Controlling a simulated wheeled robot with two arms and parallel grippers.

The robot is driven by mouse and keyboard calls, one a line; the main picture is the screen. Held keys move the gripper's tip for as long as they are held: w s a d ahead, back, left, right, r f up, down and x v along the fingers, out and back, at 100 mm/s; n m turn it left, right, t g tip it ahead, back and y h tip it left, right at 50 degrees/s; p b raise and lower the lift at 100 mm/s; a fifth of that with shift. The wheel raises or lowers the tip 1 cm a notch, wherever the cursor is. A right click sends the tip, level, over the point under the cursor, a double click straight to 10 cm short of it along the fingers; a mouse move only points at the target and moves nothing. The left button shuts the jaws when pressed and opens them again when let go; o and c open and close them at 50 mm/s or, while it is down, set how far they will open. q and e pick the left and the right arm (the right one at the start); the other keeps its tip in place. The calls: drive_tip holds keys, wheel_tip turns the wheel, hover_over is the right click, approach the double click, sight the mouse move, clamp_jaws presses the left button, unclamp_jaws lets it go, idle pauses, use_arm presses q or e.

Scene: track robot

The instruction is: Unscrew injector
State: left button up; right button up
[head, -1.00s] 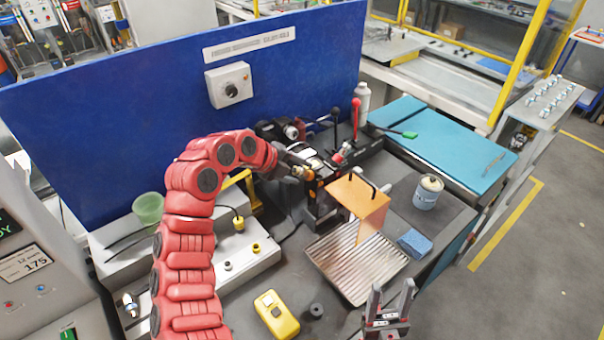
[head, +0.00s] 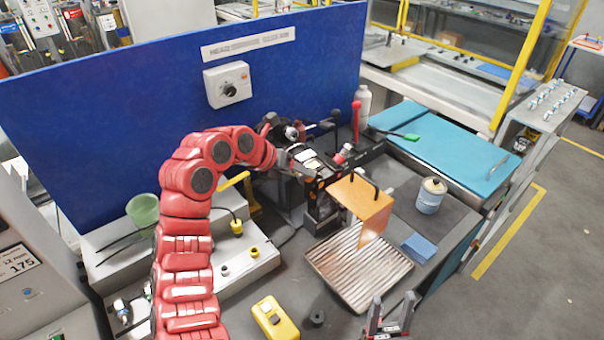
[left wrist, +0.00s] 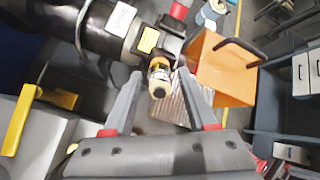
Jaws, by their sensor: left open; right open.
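The injector (left wrist: 158,80), a short brass and pale cylinder with a round end, sticks out of a black machine body (left wrist: 105,30) in the left wrist view. My left gripper (left wrist: 160,85) is open, with one finger on each side of the injector. I cannot tell whether the fingers touch it. In the head view my left gripper (head: 306,165) is at the black machine by the blue panel, and the injector is hard to make out there. My right gripper (head: 390,308) is open and empty at the bottom edge, far from the machine.
An orange guard plate (head: 358,203) with a black handle stands right of the machine, above a ribbed metal tray (head: 350,278). A tin (head: 430,197), a blue sponge (head: 418,247) and a yellow device (head: 275,318) lie around it. The blue panel (head: 130,90) rises behind.

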idle(0.3)
use_arm(q)
drive_tip(key=shift+p, duration=0.4)
clamp_jaws()
idle(0.6)
